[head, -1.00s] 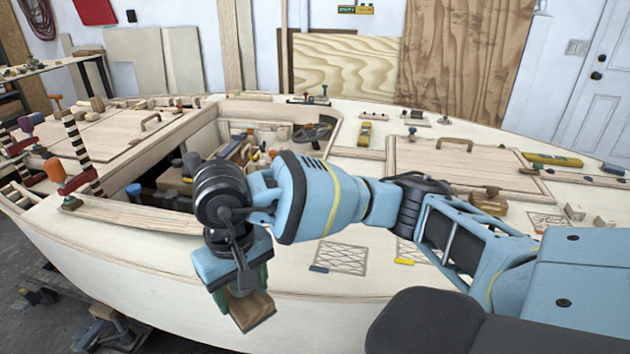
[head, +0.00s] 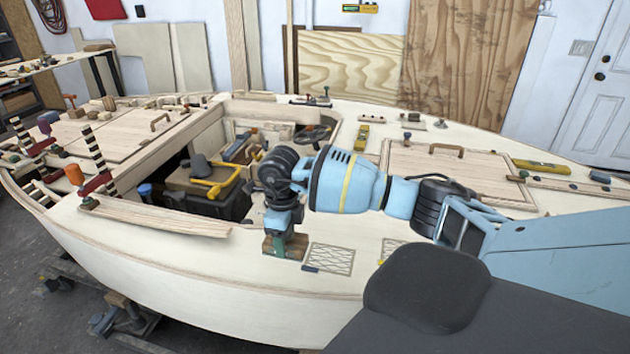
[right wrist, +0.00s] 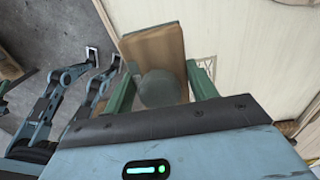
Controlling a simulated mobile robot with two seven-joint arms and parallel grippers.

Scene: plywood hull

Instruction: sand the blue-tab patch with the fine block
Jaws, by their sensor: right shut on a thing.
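My right gripper (head: 286,244) is shut on a brown wooden block (right wrist: 152,45) with a rounded grey knob (right wrist: 159,88). In the right wrist view the green fingers stand on either side of the knob. No grit marking shows on the block. The blue-tab patch (head: 333,259) is a hatched rectangle on the pale deck, with its blue tab (head: 311,269) at the near left corner. The block is just left of this patch, at or close above the deck; contact cannot be told. My left gripper is not in view.
A second hatched patch with a yellow tab (head: 380,262) lies to the right, partly behind my arm. The open cockpit, with a yellow-handled tool (head: 215,184) in it, is at the left. A loose plywood strip (head: 150,216) lies along its near edge.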

